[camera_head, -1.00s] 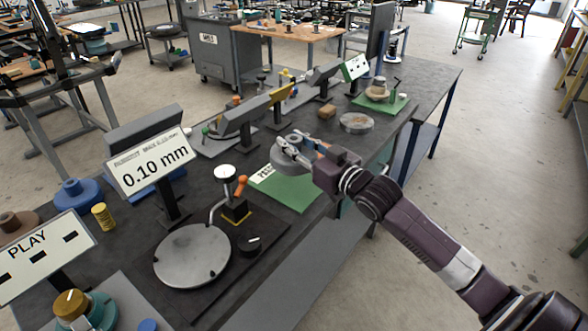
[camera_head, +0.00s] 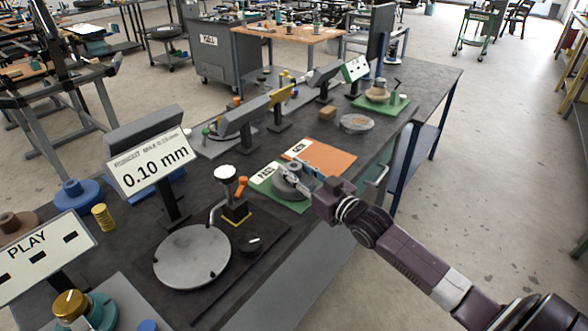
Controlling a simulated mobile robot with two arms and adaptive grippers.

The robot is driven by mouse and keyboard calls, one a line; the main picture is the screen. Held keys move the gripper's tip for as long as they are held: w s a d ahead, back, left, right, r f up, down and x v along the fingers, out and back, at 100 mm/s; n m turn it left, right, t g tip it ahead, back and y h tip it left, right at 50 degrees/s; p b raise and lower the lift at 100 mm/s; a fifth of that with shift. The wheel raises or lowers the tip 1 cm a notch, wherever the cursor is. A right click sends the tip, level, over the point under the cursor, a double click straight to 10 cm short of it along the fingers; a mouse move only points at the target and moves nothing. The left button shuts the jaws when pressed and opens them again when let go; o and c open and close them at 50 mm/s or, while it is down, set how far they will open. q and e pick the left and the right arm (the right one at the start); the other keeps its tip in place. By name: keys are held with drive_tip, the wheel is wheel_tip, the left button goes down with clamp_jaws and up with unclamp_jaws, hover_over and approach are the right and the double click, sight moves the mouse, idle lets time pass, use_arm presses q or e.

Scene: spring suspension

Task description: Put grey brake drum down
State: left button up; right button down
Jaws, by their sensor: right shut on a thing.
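The grey brake drum (camera_head: 286,190) is a round grey piece with a raised hub, over the green mat (camera_head: 266,186) with a white label, partly worn away to read. It looks on or very close to the mat; I cannot tell if it touches. My right gripper (camera_head: 303,178) comes in from the right and is shut on the drum at its hub side. Its fingers hide part of the drum. My left gripper is not in view.
An orange mat (camera_head: 335,160) with a white label lies just behind the green one.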

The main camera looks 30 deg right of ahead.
drive_tip(key=c, duration=1.5)
unclamp_jaws()
drive_tip(key=s, duration=0.3)
drive_tip(key=s+d, duration=0.1)
drive_tip(key=s, duration=0.6)
drive_tip(key=shift+s+d, duration=0.15)
drive_tip(key=shift+d, duration=0.15)
drive_tip(key=shift+s+d+r, duration=0.1)
drive_tip(key=shift+s, duration=0.7)
